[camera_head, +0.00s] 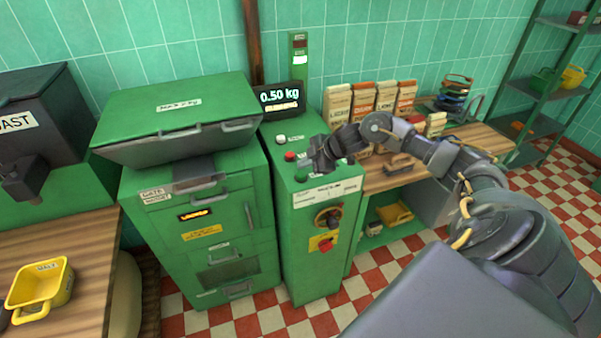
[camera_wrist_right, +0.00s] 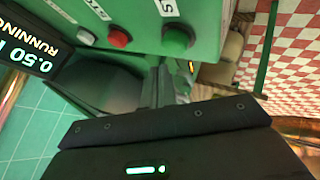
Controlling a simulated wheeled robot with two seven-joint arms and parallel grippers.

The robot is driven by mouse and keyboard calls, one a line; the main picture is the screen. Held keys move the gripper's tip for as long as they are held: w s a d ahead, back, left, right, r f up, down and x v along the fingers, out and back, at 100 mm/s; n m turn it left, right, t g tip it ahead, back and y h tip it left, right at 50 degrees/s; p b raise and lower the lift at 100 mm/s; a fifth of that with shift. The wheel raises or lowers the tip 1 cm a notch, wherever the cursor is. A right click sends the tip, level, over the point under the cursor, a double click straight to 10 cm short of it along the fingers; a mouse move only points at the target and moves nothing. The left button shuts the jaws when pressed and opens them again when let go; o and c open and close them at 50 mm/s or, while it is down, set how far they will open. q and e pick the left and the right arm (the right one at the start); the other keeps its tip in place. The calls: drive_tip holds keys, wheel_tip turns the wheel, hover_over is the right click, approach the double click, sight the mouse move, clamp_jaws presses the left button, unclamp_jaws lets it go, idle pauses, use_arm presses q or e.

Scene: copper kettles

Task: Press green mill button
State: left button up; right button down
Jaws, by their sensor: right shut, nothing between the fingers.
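The green mill cabinet (camera_head: 310,205) stands in the middle of the head view. Its sloped top carries a white button (camera_head: 281,139), a red button (camera_head: 291,156) and the green button (camera_head: 301,177). My right gripper (camera_head: 314,164) is shut and empty, just above and beside the green button. The right wrist view shows the green button (camera_wrist_right: 178,39) beside the red button (camera_wrist_right: 119,38), with the dark fingers just below them in the picture. I cannot tell whether the fingertips touch the green button. My left gripper is not in view.
A display (camera_head: 281,98) reads 0.50 kg; the wrist view shows RUNNING on it (camera_wrist_right: 33,42). A green lidded hopper (camera_head: 180,115) stands left of the panel. Paper bags (camera_head: 362,100) stand on the wooden bench to the right. A yellow scoop (camera_head: 40,285) lies at lower left.

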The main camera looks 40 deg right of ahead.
sight(305, 175)
wheel_tip(305, 175, up, 4)
drive_tip(key=p, duration=0.3)
drive_tip(key=shift+r, duration=0.15)
idle(0.6)
